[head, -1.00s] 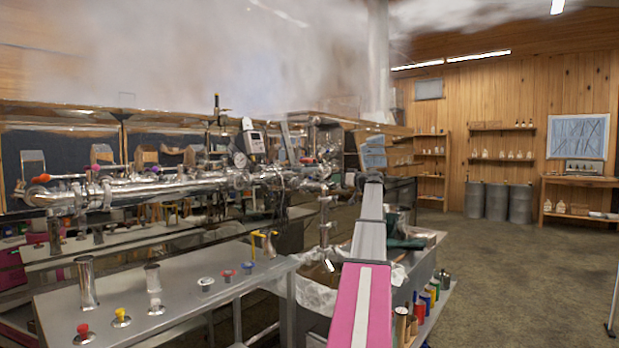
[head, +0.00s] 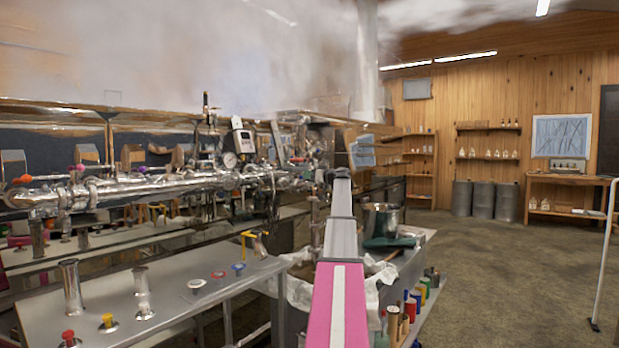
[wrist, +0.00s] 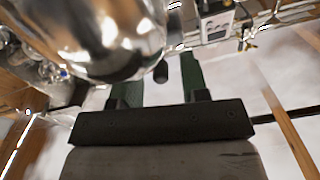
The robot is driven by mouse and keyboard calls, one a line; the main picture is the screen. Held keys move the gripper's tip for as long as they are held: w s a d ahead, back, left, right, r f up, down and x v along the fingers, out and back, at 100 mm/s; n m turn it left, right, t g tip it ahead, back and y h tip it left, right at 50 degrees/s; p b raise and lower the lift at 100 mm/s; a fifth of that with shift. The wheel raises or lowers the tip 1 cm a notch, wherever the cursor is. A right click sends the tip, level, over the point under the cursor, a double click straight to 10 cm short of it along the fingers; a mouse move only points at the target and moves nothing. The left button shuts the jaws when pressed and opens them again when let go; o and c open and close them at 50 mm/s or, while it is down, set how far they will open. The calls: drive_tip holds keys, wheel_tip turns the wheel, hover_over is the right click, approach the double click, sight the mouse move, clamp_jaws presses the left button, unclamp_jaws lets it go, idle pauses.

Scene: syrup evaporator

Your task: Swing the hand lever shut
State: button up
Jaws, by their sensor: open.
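In the wrist view my gripper (wrist: 172,78) has two green fingers standing apart, with a black bar across their base. A short dark rounded piece (wrist: 160,70) shows between the fingers; I cannot tell whether it is the end of the hand lever. A large shiny steel rounded body (wrist: 105,38) fills the upper left and covers part of the left finger. In the head view my own pink and grey arm reaches forward beside the end of the steel pipework (head: 150,185) and hides the gripper. I cannot make out the hand lever for certain.
A grey bench (head: 190,305) with steel posts and coloured knobs stands at the left. A yellow bent handle (head: 250,238) is behind it. A cart (head: 425,293) with a pot (head: 383,218) and several coloured cans stands close right of my arm. Floor at right is open, with a white pole (head: 605,255).

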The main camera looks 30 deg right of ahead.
drive_tip(key=shift+w+a, duration=0.1)
drive_tip(key=shift+w, duration=0.15)
clamp_jaws()
drive_tip(key=shift+s+a, duration=0.1)
drive_tip(key=shift+a, duration=0.05)
